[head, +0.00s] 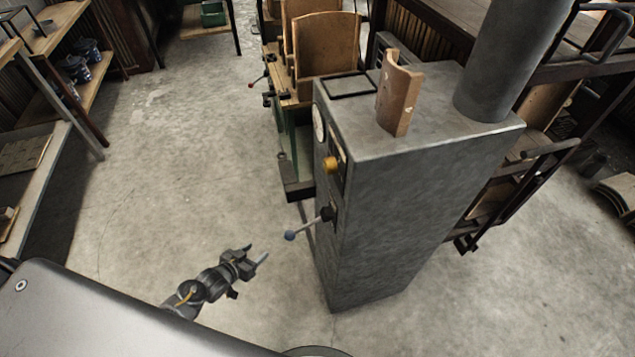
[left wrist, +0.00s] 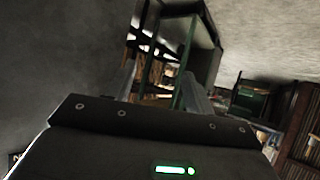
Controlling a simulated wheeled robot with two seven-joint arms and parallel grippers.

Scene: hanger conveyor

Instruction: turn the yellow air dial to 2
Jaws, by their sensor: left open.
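The yellow air dial (head: 331,164) is on the narrow left face of the grey metal cabinet (head: 400,205), in the head view. Its numbers are too small to read. My left gripper (head: 257,255) is open and empty, low and to the left of the cabinet, apart from the dial and below it in the picture. In the left wrist view its two fingers (left wrist: 158,88) stand apart with nothing between them. The dial does not show in the left wrist view. My right gripper is not in view.
A round gauge (head: 319,124) sits above the dial. A curved brown tile (head: 398,95) stands on the cabinet top. Open concrete floor (head: 185,150) lies left.

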